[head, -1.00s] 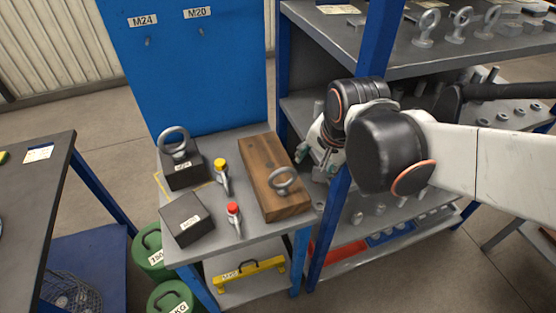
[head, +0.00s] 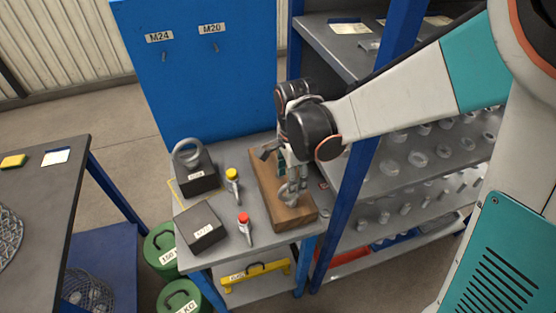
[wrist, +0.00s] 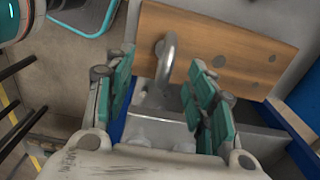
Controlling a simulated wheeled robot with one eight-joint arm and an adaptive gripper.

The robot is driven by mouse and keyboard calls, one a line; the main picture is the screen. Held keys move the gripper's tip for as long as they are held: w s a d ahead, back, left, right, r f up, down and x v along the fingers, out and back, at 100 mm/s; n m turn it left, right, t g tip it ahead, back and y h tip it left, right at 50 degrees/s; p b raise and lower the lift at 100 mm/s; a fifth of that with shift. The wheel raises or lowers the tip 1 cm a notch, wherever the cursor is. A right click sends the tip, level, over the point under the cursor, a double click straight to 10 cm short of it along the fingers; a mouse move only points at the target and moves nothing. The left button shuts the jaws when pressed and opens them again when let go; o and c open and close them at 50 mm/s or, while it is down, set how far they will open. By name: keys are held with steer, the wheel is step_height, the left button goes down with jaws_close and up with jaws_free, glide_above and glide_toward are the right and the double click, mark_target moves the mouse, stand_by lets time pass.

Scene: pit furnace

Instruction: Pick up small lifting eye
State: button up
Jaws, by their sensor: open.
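The small lifting eye (head: 290,197), a grey metal ring, stands on the front part of a brown wooden block (head: 264,184). In the wrist view the ring (wrist: 168,52) shows nearly edge-on against the wood. My gripper (head: 291,183) points down just above the block, close to the eye and partly covering it in the head view. Its green-padded fingers (wrist: 160,76) are open, with the ring in line with the gap between them. I cannot tell how far the fingertips reach past the ring. A larger lifting eye (head: 187,153) stands on a black block (head: 199,184) at the left.
A second black block (head: 203,228), a yellow-capped bottle (head: 232,184) and a red-capped bottle (head: 245,229) share the bench. A blue shelf post (head: 345,220) stands close to the right of the block. A blue board (head: 205,85) rises behind.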

steer(key=b, duration=0.1)
glide_above(290, 200)
step_height(290, 200, down, 6)
steer(key=shift+s+r, duration=0.1)
steer(key=shift+w+d+f+b, duration=0.15)
steer(key=shift+f+b, duration=0.2)
steer(key=shift+f, duration=0.55)
steer(key=shift+w+a+f+b, duration=0.1)
steer(key=shift+f+b, duration=0.2)
steer(key=shift+f, duration=0.55)
steer(key=shift+w+d+f+b, duration=0.15)
steer(key=shift+f+b, duration=0.2)
steer(key=shift+f, duration=0.55)
steer(key=shift+a, duration=0.1)
steer(key=shift+c, duration=0.5)
jaws_close()
